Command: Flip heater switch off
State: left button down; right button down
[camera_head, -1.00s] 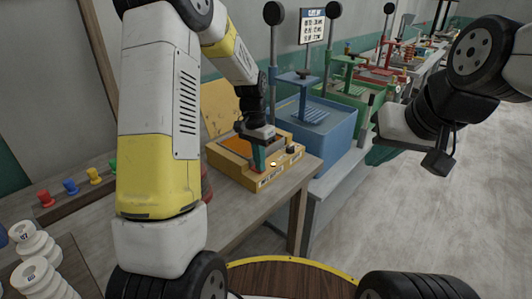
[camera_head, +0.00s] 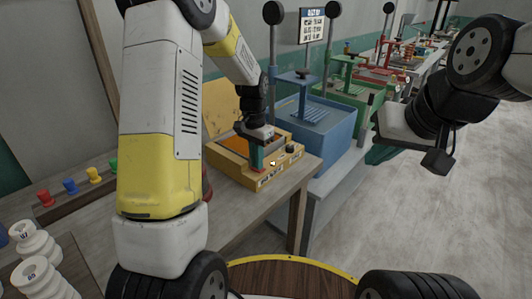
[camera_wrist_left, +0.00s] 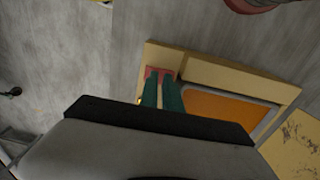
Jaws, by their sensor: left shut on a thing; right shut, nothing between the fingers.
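The heater (camera_head: 228,163) is a yellow box with an orange plate (camera_head: 243,143) on top, on the wooden bench. It also shows in the left wrist view (camera_wrist_left: 240,76). A small lit lamp (camera_head: 272,163) and a dark knob (camera_head: 290,149) are on its near right part. My left gripper (camera_head: 257,161) points down at the heater beside the orange plate. In the left wrist view its teal fingers (camera_wrist_left: 161,92) are shut on the switch, above a reddish patch (camera_wrist_left: 152,72). The fingers mostly hide the switch, so its position is unclear. My right gripper (camera_head: 393,128) is shut and empty, away from the bench.
A blue bin (camera_head: 327,135) and a green station (camera_head: 350,95) stand beyond the heater. Coloured pegs (camera_head: 70,186) and stacked white discs (camera_head: 38,272) are on the bench at left. The floor at right is clear.

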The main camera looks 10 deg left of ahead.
pick_arm(q)
jog(key=shift+s+a+f, duration=0.15)
jog(key=shift+a+f, duration=0.05)
jog(key=shift+f, duration=0.05)
notch_tip(320, 180, up, 14)
jog(key=shift+w+r, duration=0.25)
jog(key=shift+w, duration=0.05)
jog(key=shift+s, duration=0.1)
